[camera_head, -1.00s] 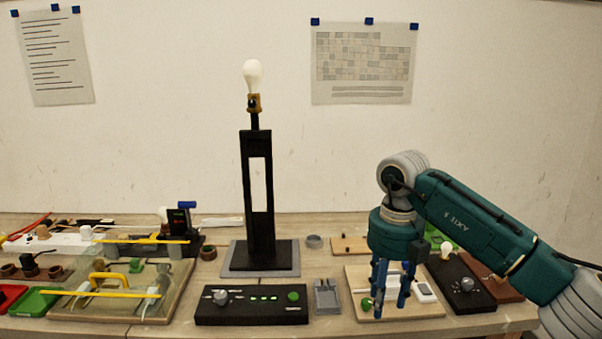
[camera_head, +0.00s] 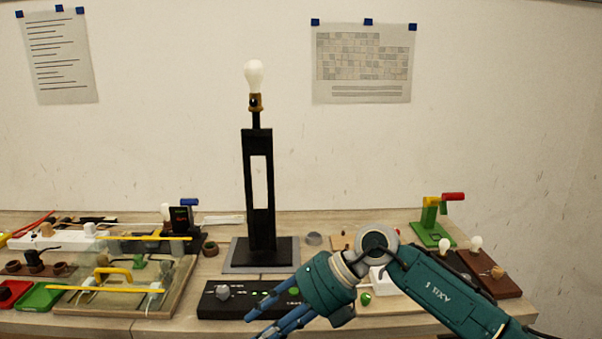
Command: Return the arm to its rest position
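My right gripper (camera_head: 280,326) comes in from the right on a teal arm and is low at the front edge of the table. Its blue fingers point down and left, in front of the black control box (camera_head: 218,300). The fingers look spread with nothing visible between them, though their tips are near the bottom edge of the picture. My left gripper is not in the picture. The black lamp (camera_head: 258,200) stands upright on its base behind the gripper, with a white bulb (camera_head: 254,75) on top.
A wooden board (camera_head: 178,306) with yellow parts, a green tray (camera_head: 40,297) and a red tray (camera_head: 10,291) are at the left. A green stand with a red handle (camera_head: 432,232), small bulbs and a brown block (camera_head: 492,280) are at the right.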

